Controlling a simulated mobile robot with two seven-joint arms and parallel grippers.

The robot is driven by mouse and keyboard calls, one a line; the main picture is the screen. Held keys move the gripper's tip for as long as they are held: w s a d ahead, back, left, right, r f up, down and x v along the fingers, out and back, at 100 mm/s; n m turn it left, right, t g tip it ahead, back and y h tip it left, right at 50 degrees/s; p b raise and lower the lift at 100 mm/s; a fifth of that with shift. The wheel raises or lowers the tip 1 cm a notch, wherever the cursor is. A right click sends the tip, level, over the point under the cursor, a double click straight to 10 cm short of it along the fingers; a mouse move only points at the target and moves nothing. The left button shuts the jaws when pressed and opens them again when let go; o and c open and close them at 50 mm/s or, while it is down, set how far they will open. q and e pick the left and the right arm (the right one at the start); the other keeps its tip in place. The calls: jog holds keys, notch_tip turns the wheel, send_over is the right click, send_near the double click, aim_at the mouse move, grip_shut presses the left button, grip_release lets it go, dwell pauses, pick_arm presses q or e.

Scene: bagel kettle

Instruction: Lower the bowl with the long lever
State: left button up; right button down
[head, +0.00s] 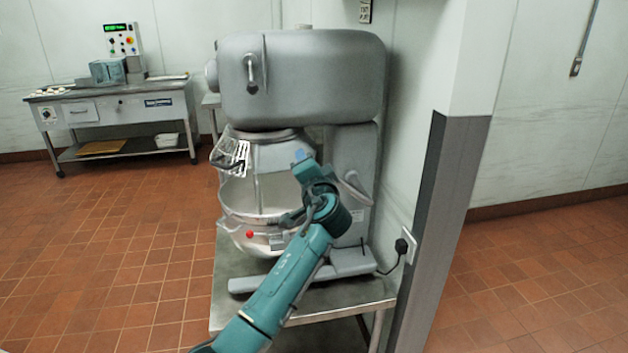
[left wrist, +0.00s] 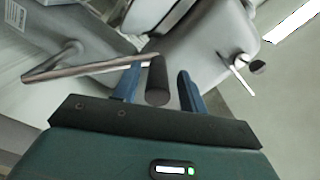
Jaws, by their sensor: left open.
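The mixer's steel bowl (head: 240,198) hangs under the mixer head, in front of the column, partly hidden by my left arm. The long lever (left wrist: 88,67) is a bare metal rod ending in a black cylindrical grip (left wrist: 157,80) in the left wrist view. My left gripper (left wrist: 159,88) is open, with its blue fingers on either side of the black grip. A gap shows beside the grip; whether either finger touches it, I cannot tell. In the head view my left gripper (head: 301,160) is in front of the mixer column, beside the bowl.
The grey mixer head (head: 300,78) has a short black-knobbed lever (head: 252,75). The mixer stands on a metal table (head: 222,312). A wall corner (head: 445,190) is close on the right. A bench (head: 115,112) stands at the back left. The floor on the left is clear.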

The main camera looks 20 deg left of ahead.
pick_arm(q)
jog(key=b+v, duration=0.2)
jog(key=v, duration=1)
jog(key=shift+f, duration=0.1)
jog(key=s+d+f+m+g+h+p, duration=0.1)
jog(key=s+f+h, duration=0.3)
jog(key=f, duration=0.6)
jog(key=s+d+f+g+h, duration=0.1)
jog(key=s+f+h, duration=0.25)
jog(key=f, duration=0.75)
jog(key=s+f+n+g+h, duration=0.1)
jog(key=s+f, duration=0.3)
jog(key=s, duration=0.2)
jog(key=s+d+f+n+g+h, duration=0.1)
jog(key=s+f+h, duration=0.1)
jog(key=s, duration=0.5)
jog(key=s+d+f+n+h, duration=0.1)
jog(key=s+f+n+h, duration=0.1)
jog(key=s+f, duration=0.3)
jog(key=shift+s+d+f+g+p, duration=0.15)
jog(key=shift+s+f+g+p, duration=0.2)
jog(key=shift+s, duration=0.85)
